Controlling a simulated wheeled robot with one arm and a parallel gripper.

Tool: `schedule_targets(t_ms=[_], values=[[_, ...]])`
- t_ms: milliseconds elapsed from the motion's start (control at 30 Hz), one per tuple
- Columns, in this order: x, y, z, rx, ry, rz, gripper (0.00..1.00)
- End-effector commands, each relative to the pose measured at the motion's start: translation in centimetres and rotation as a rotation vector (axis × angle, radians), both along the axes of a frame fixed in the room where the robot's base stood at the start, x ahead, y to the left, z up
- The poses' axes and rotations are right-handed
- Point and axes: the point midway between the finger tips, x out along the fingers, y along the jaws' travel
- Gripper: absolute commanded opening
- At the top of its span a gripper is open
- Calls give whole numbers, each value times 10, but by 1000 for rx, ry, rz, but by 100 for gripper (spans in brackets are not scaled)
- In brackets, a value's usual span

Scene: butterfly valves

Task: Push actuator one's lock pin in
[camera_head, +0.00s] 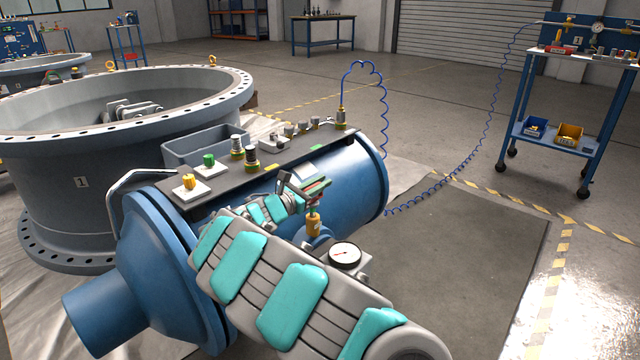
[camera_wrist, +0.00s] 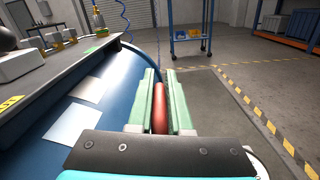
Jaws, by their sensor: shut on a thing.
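Actuator one appears to be the large blue cylinder (camera_head: 352,190), lying on its side; its blue flank (camera_wrist: 95,105) fills the left of the wrist view. My gripper (camera_head: 316,188) is at its near side, with pale green fingers shut on a red handle (camera_wrist: 159,115). In the head view, the red handle shows only as a thin sliver between the fingers, just above a brass-yellow fitting (camera_head: 313,222). I cannot tell whether this handle belongs to the lock pin; no separate pin is clear, and its lower end is hidden.
A pressure gauge (camera_head: 345,254) sits close beside my forearm. A large flanged ring marked 1 (camera_head: 60,160) stands at left. A blue hose (camera_head: 440,198) runs to a cart (camera_head: 575,95).

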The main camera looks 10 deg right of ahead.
Motion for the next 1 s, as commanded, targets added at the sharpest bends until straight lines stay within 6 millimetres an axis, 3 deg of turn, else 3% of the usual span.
schedule_targets(t_ms=[567, 833, 1000], values=[[1, 2, 0, 0, -2, 5, 0], [2, 2, -37, 1, 0, 6, 0], [1, 3, -40, 2, -1, 7, 0]])
